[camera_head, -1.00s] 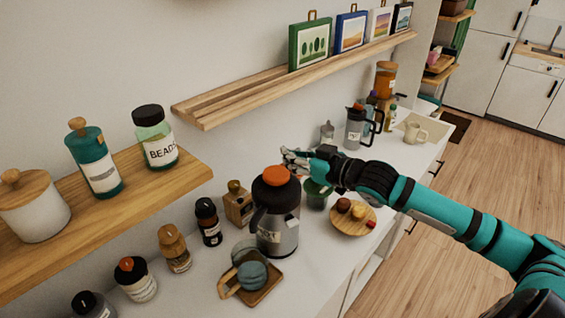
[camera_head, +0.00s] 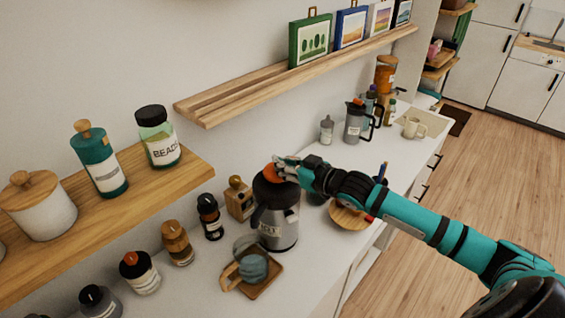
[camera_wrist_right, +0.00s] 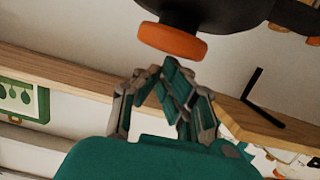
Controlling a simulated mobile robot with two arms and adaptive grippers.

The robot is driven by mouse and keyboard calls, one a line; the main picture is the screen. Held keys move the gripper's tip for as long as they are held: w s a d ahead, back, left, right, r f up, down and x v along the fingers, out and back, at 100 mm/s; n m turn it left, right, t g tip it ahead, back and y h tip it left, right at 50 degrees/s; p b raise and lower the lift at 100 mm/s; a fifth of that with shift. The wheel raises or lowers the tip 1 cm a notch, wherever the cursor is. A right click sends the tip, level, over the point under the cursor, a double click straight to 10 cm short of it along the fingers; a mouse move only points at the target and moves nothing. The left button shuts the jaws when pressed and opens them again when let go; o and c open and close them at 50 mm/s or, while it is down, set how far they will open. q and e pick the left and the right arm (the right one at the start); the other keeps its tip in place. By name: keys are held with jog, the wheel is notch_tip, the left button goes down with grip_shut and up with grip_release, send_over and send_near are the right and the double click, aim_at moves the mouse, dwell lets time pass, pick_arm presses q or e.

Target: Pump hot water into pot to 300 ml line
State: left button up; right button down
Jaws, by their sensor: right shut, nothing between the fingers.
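A steel pump flask (camera_head: 276,228) with a black top and an orange pump button (camera_head: 277,173) stands upright on the white counter. My right gripper (camera_head: 284,163) is shut and empty, its fingertips at the orange button and partly covering it. In the right wrist view the orange button (camera_wrist_right: 172,42) is right by the closed fingertips (camera_wrist_right: 160,72); I cannot tell whether they touch. A glass pot (camera_head: 252,267) with a blue-grey look and a wooden handle is on a small wooden tray (camera_head: 268,287) in front of the flask. Its level line cannot be made out. My left gripper is out of view.
Several jars and bottles, among them a brown one (camera_head: 177,243), line the wall side. A wooden box (camera_head: 240,200) stands behind the flask. A round board (camera_head: 345,219) lies under my right forearm. A grey jug (camera_head: 357,122) stands farther back. Wooden shelves (camera_head: 200,110) overhang the counter.

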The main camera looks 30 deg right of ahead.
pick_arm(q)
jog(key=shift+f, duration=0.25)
pick_arm(e)
jog(key=shift+f, duration=1)
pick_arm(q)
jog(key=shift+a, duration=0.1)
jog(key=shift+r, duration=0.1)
pick_arm(e)
notch_tip(320, 180, up, 4)
jog(key=p, duration=0.3)
jog(key=shift+r+p, duration=0.1)
jog(key=shift+p, duration=0.25)
jog(key=shift+s, duration=0.3)
pick_arm(q)
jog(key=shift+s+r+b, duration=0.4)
jog(key=shift+b, duration=1.15)
pick_arm(e)
jog(key=v, duration=0.9)
jog(key=shift+s, duration=0.3)
jog(key=shift+d+r, duration=0.1)
